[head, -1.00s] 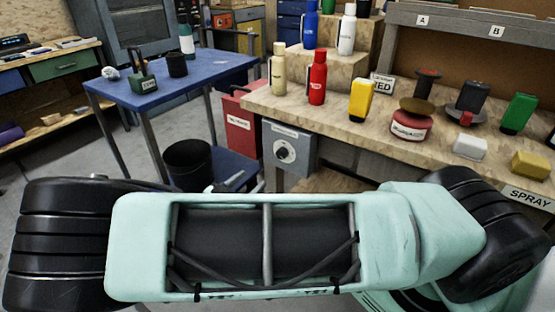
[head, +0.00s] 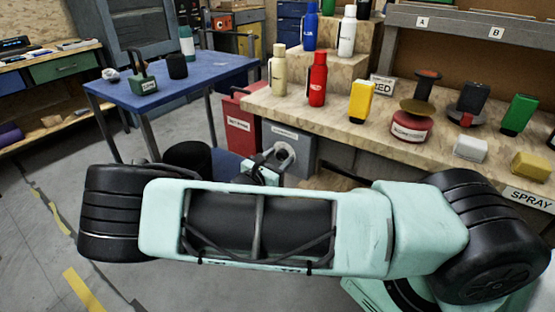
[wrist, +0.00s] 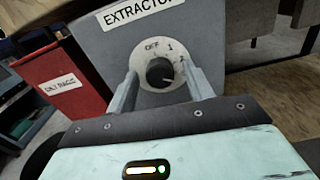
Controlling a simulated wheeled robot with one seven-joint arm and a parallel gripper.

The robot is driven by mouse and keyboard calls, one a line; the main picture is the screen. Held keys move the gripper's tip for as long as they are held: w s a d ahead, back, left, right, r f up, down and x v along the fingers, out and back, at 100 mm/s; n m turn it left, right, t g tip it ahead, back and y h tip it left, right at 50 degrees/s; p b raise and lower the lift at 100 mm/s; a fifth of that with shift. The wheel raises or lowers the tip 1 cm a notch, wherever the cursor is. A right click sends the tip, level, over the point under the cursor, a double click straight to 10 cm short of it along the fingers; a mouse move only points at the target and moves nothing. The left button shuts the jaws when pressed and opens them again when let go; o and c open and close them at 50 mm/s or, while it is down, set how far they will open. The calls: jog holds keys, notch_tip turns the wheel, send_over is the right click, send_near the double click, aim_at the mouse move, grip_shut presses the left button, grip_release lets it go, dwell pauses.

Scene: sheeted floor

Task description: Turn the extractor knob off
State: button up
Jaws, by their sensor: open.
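The box also shows in the head view (head: 302,148), below the bench's left end. My gripper (wrist: 163,82) is open, with one finger on each side of the dial and the knob between them. I cannot tell whether the fingers touch it. In the head view my gripper (head: 268,160) is at the dial, partly hidden behind my arm.
A red bin (head: 240,125) stands just left of the box, and a black bucket (head: 187,157) nearby. A blue table (head: 180,85) stands to the left.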

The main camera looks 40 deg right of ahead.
jog(key=c, duration=1)
